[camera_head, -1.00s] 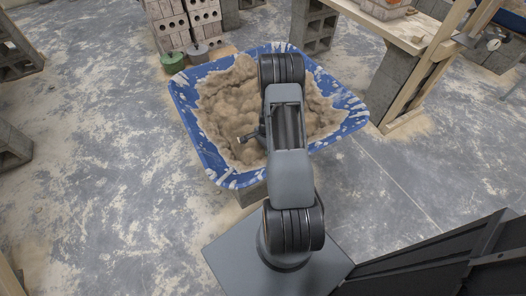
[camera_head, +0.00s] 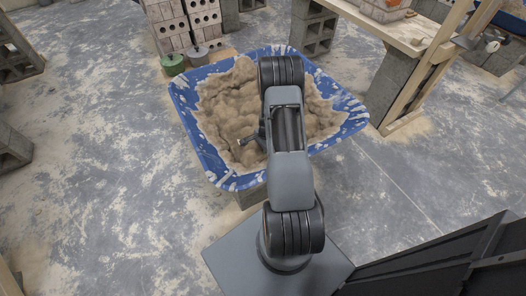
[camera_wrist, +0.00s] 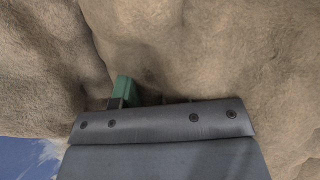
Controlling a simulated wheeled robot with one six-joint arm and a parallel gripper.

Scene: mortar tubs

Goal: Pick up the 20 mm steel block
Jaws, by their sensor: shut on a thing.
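My gripper (camera_wrist: 135,94) shows at the lower middle of the wrist view, low over brown mortar (camera_wrist: 215,50). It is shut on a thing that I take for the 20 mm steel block. The block cannot be made out clearly; the gripper's housing hides most of the space between the jaws. A small green piece shows at the jaws, and I cannot tell whether it is block or finger. In the head view, the gripper end (camera_head: 248,139) shows small beside my arm, over the mortar in the blue tub (camera_head: 205,158).
A workbench (camera_head: 395,32) stands at the back right on block supports. Hollow blocks (camera_head: 205,18) are stacked behind the tub. A green weight (camera_head: 173,64) and a grey weight (camera_head: 199,56) stand near its far left corner.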

